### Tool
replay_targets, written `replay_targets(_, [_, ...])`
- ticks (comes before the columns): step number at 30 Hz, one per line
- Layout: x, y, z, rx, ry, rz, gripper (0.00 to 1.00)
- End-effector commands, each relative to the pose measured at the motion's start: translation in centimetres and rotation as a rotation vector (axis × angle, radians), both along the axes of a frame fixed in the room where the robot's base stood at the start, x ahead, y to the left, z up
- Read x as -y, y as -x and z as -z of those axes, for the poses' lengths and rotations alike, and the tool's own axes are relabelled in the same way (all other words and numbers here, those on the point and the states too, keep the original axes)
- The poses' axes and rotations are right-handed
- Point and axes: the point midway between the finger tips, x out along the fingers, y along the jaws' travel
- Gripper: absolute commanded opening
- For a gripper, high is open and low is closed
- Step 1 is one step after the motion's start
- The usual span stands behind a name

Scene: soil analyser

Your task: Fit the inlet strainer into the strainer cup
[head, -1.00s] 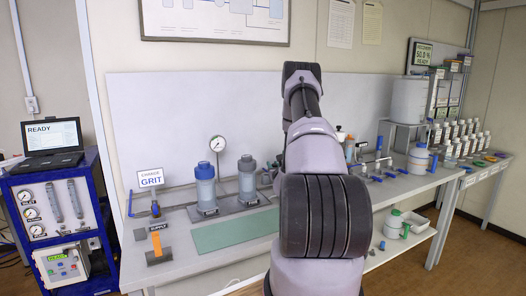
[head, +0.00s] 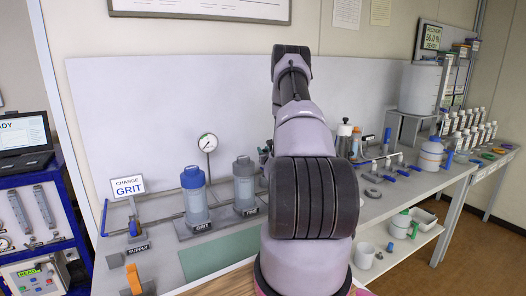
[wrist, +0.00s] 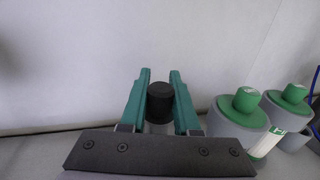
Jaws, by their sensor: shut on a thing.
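My gripper (wrist: 160,98) shows in the wrist view with two teal fingers. It is shut on a small piece with a black round top (wrist: 160,96) and a paler lower part, which may be the inlet strainer. The lower end of this piece is hidden behind the dark gripper plate. In the head view my own arm hides the gripper and what it holds. I cannot pick out the strainer cup for certain in either view.
Two grey green-capped bottles (wrist: 240,118) stand close right of the fingers. On the bench are a blue-lidded filter (head: 195,196), a grey-lidded filter (head: 244,188), a pressure gauge (head: 208,143) and a white jar (head: 431,156). A lower shelf holds a white mug (head: 365,256).

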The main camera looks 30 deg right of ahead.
Motion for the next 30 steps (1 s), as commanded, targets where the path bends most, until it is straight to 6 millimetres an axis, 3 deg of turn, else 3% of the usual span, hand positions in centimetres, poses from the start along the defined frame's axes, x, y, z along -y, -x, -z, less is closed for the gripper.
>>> replay_targets(8, [0.0, 0.0, 0.8, -0.001, 0.000, 0.000, 0.00])
replay_targets(19, [0.0, 0.0, 3.8, -0.001, -0.001, 0.000, 0.00])
replay_targets(30, [0.0, 0.0, 4.2, 0.000, 0.000, 0.000, 0.00])
